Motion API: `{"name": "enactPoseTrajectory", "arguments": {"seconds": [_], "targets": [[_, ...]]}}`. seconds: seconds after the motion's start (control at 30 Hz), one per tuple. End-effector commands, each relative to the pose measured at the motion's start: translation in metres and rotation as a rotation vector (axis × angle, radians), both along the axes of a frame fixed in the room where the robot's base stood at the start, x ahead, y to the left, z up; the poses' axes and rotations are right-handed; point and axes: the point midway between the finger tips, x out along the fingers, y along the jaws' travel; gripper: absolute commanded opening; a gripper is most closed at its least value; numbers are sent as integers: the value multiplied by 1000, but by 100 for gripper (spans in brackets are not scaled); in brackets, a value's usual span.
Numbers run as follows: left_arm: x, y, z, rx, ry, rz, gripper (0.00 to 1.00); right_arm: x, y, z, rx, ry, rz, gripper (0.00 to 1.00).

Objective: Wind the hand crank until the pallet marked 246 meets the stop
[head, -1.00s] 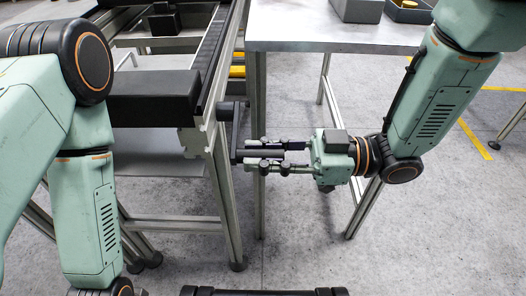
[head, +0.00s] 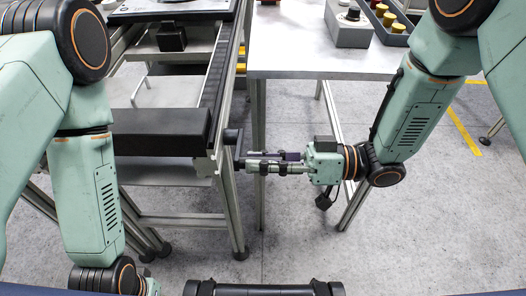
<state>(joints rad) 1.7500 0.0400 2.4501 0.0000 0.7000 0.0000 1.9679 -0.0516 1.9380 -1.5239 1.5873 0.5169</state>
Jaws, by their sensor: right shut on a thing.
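The hand crank (head: 231,137) sits on the side of the conveyor frame, at its near right corner. My right gripper (head: 258,164) is shut on the crank's handle, which lies a little below the hub and is mostly hidden by the fingers. A dark flat plate with a pale rim (head: 176,11), perhaps a pallet, lies on the conveyor at the top edge, cut off by the picture. No number can be read on it, and I cannot make out which part is the stop. My left arm comes in at the left; its gripper is out of view.
The conveyor's rail (head: 220,75) runs away from me, with a black box-like cover (head: 160,131) across its near end. A grey table (head: 310,62) to the right holds a grey box with a knob (head: 350,27) and a tray with yellow-topped pieces (head: 388,18).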

Motion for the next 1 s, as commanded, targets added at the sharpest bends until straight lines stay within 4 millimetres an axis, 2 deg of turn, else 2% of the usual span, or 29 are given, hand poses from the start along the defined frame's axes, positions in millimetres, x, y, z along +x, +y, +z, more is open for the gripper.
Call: {"name": "enactPoseTrajectory", "arguments": {"seconds": [0.03, 0.1, 0.4, 0.57, 1.0], "targets": [[0, 0, 14, 0, 0, 0, 56, 2, 0, 12, 8, 35, -2, 0], [0, 0, 23, 0, 0, 0, 56, 4, 0, 17, 9, 91, -3, 0], [0, 0, 54, 0, 0, 0, 56, 15, 0, 34, 9, 331, -2, 0], [0, 0, 63, 0, 0, 0, 56, 21, 0, 39, 9, 429, -2, 0], [0, 0, 72, 0, 0, 0, 56, 29, 0, 45, 10, 419, -3, 0]]}}
